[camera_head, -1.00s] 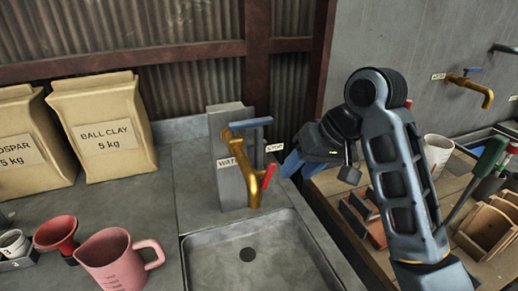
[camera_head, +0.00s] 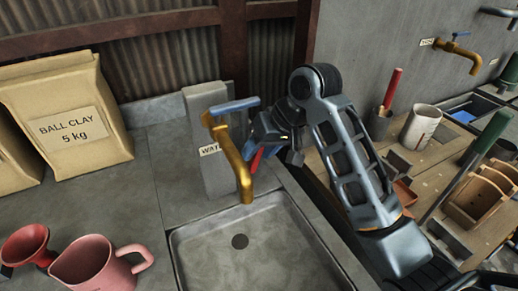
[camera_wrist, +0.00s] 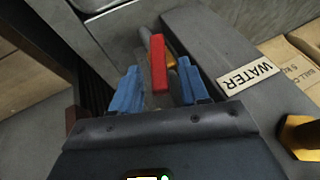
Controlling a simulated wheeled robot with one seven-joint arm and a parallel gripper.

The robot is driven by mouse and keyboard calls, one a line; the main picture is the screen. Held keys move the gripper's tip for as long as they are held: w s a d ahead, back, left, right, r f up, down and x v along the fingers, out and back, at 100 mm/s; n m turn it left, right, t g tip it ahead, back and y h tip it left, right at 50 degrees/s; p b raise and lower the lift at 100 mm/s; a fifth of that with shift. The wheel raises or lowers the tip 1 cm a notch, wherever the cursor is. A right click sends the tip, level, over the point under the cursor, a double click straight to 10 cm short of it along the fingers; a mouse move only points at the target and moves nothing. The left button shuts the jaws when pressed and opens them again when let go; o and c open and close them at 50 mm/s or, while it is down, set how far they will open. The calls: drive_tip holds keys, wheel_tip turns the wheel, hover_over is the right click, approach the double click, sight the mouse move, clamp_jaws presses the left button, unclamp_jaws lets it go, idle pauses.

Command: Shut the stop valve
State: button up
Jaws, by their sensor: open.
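The stop valve's red lever (camera_head: 257,160) sticks out on the right side of the grey tap post (camera_head: 205,130), behind the brass spout. In the wrist view the red lever (camera_wrist: 158,62) stands between the two blue fingertips of my gripper (camera_wrist: 160,86). The gripper is open, with a gap visible on each side of the lever. In the head view my gripper (camera_head: 262,138) is right beside the post and hides much of the valve and the STOP label. The WATER label (camera_wrist: 249,74) is to the right of the fingers in the wrist view.
A brass tap (camera_head: 228,150) with a blue handle (camera_head: 234,105) stands close left of my gripper, over the sink (camera_head: 190,240). A pink jug (camera_head: 92,268), red funnel (camera_head: 25,245) and clay bag (camera_head: 70,120) are at left. A wooden bench (camera_head: 415,165) with pots is at right.

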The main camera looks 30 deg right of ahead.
drive_tip(key=shift+w+a+f, duration=0.1)
drive_tip(key=shift+f, duration=0.1)
clamp_jaws()
idle(0.3)
